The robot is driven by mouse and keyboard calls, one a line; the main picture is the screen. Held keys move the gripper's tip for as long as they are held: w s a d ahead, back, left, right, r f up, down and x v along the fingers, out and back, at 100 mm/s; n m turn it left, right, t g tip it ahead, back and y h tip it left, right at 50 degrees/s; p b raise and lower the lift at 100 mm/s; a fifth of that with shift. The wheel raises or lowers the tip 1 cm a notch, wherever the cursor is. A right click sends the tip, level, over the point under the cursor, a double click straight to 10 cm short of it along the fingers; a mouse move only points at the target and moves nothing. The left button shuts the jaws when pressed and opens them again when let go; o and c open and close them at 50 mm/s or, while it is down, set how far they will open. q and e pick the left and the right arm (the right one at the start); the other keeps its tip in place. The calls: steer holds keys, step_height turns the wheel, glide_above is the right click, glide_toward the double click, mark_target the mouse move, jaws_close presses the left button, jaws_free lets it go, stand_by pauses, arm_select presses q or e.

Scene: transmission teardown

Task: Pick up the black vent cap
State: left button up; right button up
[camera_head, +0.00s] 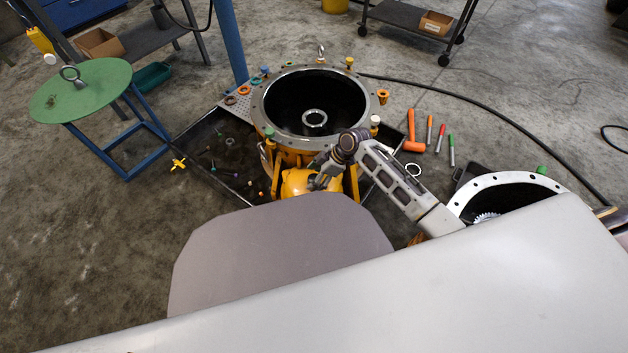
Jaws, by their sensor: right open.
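I cannot pick out the black vent cap for certain. Several small parts, some dark, lie in the black drip tray (190,150), too small to name. My right gripper (320,176) is open, at the end of my arm that comes in from the right. In the picture it is over the front of the yellow-orange transmission housing (300,183), just below its round grey flange (262,108). I see nothing between its fingers, and I cannot tell whether it touches the housing. My left gripper is out of view.
A round green table (100,95) stands at left. An orange hammer (411,130) and several markers lie right of the housing. A second open bell housing (490,183) is at right, partly hidden by my body. A black cable (480,103) crosses the floor.

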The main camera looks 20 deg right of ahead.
steer(key=shift+c, duration=0.8)
steer(key=c, duration=0.7)
steer(key=shift+c, duration=1.4)
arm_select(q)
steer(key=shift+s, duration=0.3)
arm_select(e)
steer(key=shift+r, duration=0.15)
steer(key=shift+r+p, duration=0.55)
steer(key=shift+r, duration=0.3)
step_height(320, 180, up, 7)
steer(key=p, duration=0.3)
steer(key=shift+f, duration=0.15)
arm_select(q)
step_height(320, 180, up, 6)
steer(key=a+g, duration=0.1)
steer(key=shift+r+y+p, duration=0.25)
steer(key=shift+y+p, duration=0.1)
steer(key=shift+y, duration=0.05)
arm_select(e)
steer(key=shift+r, duration=0.65)
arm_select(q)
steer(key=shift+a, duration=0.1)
